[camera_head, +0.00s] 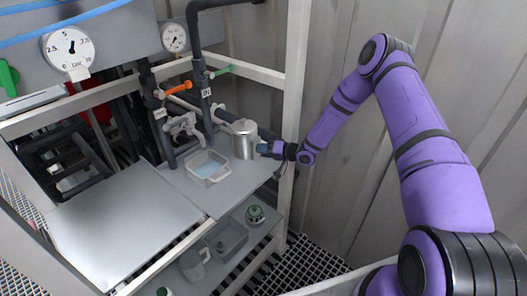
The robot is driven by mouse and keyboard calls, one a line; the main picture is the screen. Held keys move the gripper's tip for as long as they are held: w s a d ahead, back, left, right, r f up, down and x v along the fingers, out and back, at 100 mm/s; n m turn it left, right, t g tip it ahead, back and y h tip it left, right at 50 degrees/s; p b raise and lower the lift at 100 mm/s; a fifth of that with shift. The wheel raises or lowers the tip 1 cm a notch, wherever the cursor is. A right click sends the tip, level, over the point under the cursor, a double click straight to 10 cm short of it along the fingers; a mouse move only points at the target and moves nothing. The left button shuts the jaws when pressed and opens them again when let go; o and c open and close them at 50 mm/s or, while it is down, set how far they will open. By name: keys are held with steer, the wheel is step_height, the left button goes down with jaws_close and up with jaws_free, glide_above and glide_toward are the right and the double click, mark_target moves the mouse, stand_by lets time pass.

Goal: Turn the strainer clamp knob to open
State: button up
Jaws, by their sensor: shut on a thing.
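The strainer looks like a short silver metal canister (243,141) standing at the right end of the grey shelf, beside the pipework. My gripper (264,148) reaches in from the right and is against the canister's right side. It is shut on what appears to be the clamp knob there. The knob is mostly hidden by the fingers and very small, so I cannot tell its turn angle.
A clear tray (207,170) with bluish liquid sits left of the canister. Pipes carry an orange-handled valve (179,88) and a green-handled valve (222,71). A white frame post (295,100) stands close to my wrist. A lower shelf holds a grey bin (229,238) and a jug (194,262).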

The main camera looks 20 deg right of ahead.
steer(key=n+h, duration=0.2)
steer(key=n, duration=0.2)
steer(key=shift+t, duration=0.4)
steer(key=n+t+h, duration=0.1)
steer(key=n+h, duration=0.2)
steer(key=n, duration=0.1)
steer(key=shift+a, duration=0.1)
steer(key=n+t+h, duration=0.1)
steer(key=n, duration=0.1)
steer(key=n+t+h, duration=0.1)
steer(key=n, duration=0.1)
steer(key=shift+s+n+t, duration=0.1)
steer(key=shift+n+t, duration=0.2)
steer(key=n+t+h, duration=0.1)
steer(key=n+t, duration=0.1)
steer(key=n, duration=0.1)
steer(key=shift+n, duration=0.3)
steer(key=shift+h, duration=0.3)
steer(key=o, duration=0.9)
steer(key=v, duration=1)
steer(key=shift+s, duration=0.35)
